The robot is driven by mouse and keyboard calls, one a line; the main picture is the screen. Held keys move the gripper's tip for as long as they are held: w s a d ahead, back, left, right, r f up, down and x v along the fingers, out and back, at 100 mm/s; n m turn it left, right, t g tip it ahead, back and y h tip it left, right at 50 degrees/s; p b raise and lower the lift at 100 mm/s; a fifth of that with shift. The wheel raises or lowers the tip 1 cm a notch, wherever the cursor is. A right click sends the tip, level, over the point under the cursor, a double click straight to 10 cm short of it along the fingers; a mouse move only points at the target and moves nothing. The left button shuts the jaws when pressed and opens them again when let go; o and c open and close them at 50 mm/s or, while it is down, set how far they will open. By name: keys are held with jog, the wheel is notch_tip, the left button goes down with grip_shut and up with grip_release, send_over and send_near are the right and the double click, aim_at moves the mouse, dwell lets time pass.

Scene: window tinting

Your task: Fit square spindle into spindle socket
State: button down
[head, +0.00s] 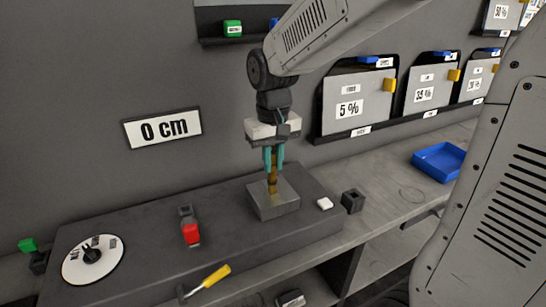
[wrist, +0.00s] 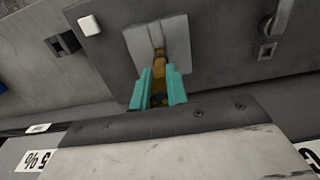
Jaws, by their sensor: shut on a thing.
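My gripper (head: 273,160) has teal fingers and points down over the grey console. It is shut on a brass-coloured spindle (head: 272,184), which stands roughly upright below the fingertips. The lower end of the spindle meets the top of a light grey square block (head: 285,203), the spindle socket. How deep it sits in the socket cannot be told. In the wrist view, the teal fingers (wrist: 158,90) hold the brass spindle (wrist: 159,56), whose far end reaches the middle of the block (wrist: 136,42). The socket opening is hidden by the spindle.
The console (head: 145,222) carries a dial (head: 92,262), a red switch (head: 191,232) and a white button (head: 325,203). A blue tray (head: 440,161) stands at the right. A "0 cm" sign (head: 163,129) hangs behind.

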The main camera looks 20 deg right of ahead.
aim_at(273, 147)
jog(key=shift+f, duration=0.75)
jog(key=c, duration=1.3)
grip_release()
jog(key=shift+r, duration=0.15)
notch_tip(273, 147, up, 8)
jog(key=shift+f, duration=0.2)
jog(key=s+d+f, duration=0.1)
jog(key=s, duration=0.9)
jog(key=s+d+t, duration=0.1)
jog(key=s, duration=1)
jog(key=shift+s+d+f, duration=0.25)
jog(key=shift+d+f, duration=0.1)
jog(key=shift+d, duration=0.05)
